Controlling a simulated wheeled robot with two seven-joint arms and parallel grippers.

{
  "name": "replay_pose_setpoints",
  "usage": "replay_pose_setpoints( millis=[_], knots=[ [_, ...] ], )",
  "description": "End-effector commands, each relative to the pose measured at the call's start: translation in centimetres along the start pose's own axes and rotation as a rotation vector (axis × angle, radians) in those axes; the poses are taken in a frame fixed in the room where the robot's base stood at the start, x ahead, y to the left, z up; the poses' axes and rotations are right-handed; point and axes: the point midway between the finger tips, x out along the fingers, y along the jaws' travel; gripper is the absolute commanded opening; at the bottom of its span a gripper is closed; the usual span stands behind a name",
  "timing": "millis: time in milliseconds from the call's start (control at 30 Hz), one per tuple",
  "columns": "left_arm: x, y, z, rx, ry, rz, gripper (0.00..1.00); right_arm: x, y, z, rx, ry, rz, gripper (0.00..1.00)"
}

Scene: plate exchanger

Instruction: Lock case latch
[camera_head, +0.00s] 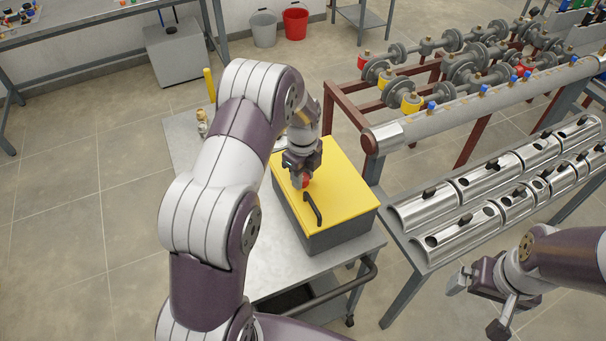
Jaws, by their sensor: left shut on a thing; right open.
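The case (345,232) is a dark grey box with a yellow lid (340,180) and a black handle (313,209) on top. It sits on a grey metal cart. The lid looks closed. My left gripper (301,182) is over the left part of the lid, shut on a small red part (306,180), which seems to be the latch. The gripper and arm hide much of that part, so its position is unclear. My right gripper (481,303) is open and empty at the lower right, away from the case.
The cart top (262,262) has bare room left of and in front of the case. A small brass item (202,124) stands at its back left. To the right are a rack with metal half-shells (440,203) and a large pipe (430,124) with valves.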

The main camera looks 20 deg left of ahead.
Motion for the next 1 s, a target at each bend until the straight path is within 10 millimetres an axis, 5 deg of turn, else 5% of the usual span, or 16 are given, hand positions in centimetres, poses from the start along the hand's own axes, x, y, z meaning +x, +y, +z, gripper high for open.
replay_pose_setpoints(
  millis=[33,100,467,733,900,1000],
  knots=[
    [-0.2,-0.2,0.1,0.000,-0.004,-0.006,0.45,0.0,0.0,0.0,0.000,0.000,0.000,1.00],
    [-0.2,-0.1,0.1,0.000,-0.003,-0.005,0.61,0.0,0.0,0.0,0.000,0.000,0.000,1.00],
    [-0.9,-0.1,0.1,-0.001,-0.002,-0.005,0.61,0.4,0.0,0.1,0.000,0.000,0.000,1.00],
    [-7.7,-0.1,0.2,-0.001,-0.004,-0.009,0.61,2.5,0.0,0.3,0.000,0.000,0.000,1.00],
    [-12.3,0.0,0.1,-0.001,-0.001,-0.003,0.61,-0.1,0.0,0.0,0.000,0.000,0.000,1.00],
    [-12.9,0.0,0.2,-0.001,-0.001,-0.003,0.61,-0.7,0.0,-0.1,0.000,0.001,0.000,1.00]
  ],
)
